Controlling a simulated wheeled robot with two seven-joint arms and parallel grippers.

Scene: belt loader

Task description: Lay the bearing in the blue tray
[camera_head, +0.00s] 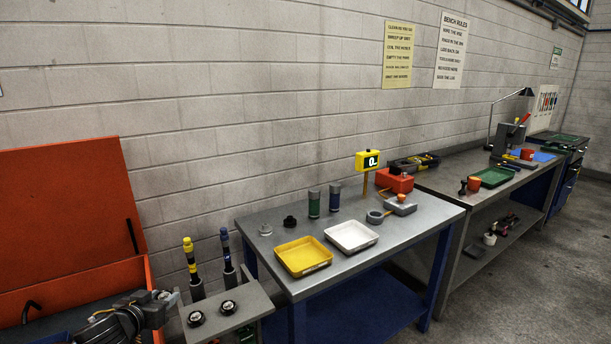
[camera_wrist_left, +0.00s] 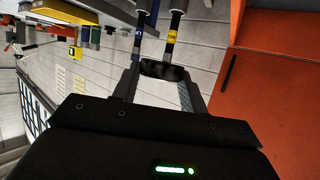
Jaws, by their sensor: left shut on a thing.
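My left gripper (camera_head: 166,298) is at the lower left of the head view, beside the red chest and left of the small grey stand. In the left wrist view its two fingers (camera_wrist_left: 160,78) are shut on a small dark object (camera_wrist_left: 165,71). It may be the bearing, but its shape is too dark to be sure. The head view shows a yellow tray (camera_head: 303,256) and a white tray (camera_head: 351,236) on the grey table, both empty. My right gripper is not in view.
The red chest (camera_head: 70,210) stands open at left. The grey stand (camera_head: 245,311) carries two upright tools and two dark round parts. The table (camera_head: 400,237) also holds two cylinders, a grey ring (camera_head: 375,216) and a yellow display (camera_head: 367,160). A longer bench stands beyond it.

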